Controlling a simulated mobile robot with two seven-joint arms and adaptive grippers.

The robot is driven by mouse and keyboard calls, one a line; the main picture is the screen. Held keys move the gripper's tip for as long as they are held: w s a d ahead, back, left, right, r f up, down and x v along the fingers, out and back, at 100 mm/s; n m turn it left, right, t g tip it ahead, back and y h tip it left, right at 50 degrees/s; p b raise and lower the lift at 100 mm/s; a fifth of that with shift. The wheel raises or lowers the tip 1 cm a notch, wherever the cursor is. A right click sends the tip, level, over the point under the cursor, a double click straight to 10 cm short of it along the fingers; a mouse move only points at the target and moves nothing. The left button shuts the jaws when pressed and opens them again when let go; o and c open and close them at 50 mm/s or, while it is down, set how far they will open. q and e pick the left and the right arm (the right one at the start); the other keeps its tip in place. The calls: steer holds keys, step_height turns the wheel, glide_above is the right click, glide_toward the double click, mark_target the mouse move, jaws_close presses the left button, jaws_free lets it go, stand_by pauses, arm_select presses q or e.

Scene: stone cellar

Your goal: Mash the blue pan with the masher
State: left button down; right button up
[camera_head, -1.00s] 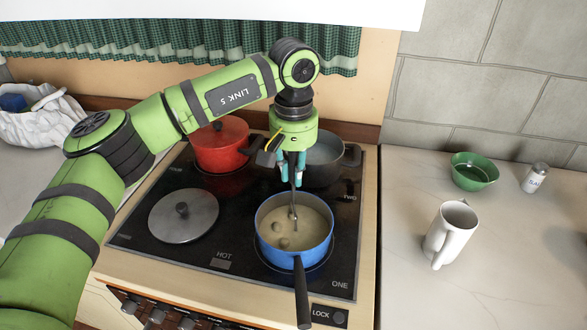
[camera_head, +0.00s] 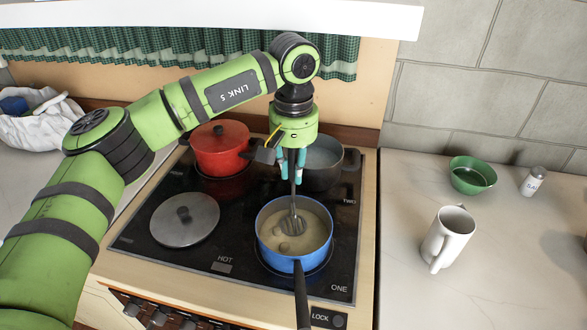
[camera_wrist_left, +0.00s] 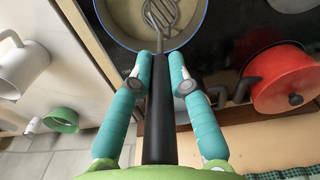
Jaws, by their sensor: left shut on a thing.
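The blue pan (camera_head: 310,262) stands on the front right of the black cooktop, with its dark handle toward the front. It holds pale, soupy food with a few lumps. My left gripper (camera_head: 292,168) is above the pan's far side, shut on the masher (camera_head: 293,224), which hangs down into the pan. The masher's slotted metal head shows over the food. In the left wrist view its black handle (camera_wrist_left: 160,125) lies between the teal fingers (camera_wrist_left: 160,75), with the blue pan (camera_wrist_left: 118,35) beyond. My right gripper is out of view.
A red pot (camera_head: 219,148) and a dark pot (camera_head: 325,160) stand at the back of the cooktop. A grey lid (camera_head: 186,218) lies front left. A white mug (camera_head: 447,240), green bowl (camera_head: 472,176) and white shaker (camera_head: 533,181) stand on the right counter.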

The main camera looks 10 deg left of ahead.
arm_select(q)
steer(key=shift+r, duration=0.1)
steer(key=shift+s+a+b, duration=0.3)
steer(key=shift+s+b, duration=0.1)
steer(key=shift+b, duration=0.1)
steer(key=shift+s+a+b, duration=0.35)
steer(key=shift+s+a, duration=0.25)
steer(key=shift+s, duration=0.25)
steer(key=shift+f, duration=0.25)
steer(key=shift+f+b, duration=0.85)
steer(key=shift+f, duration=0.2)
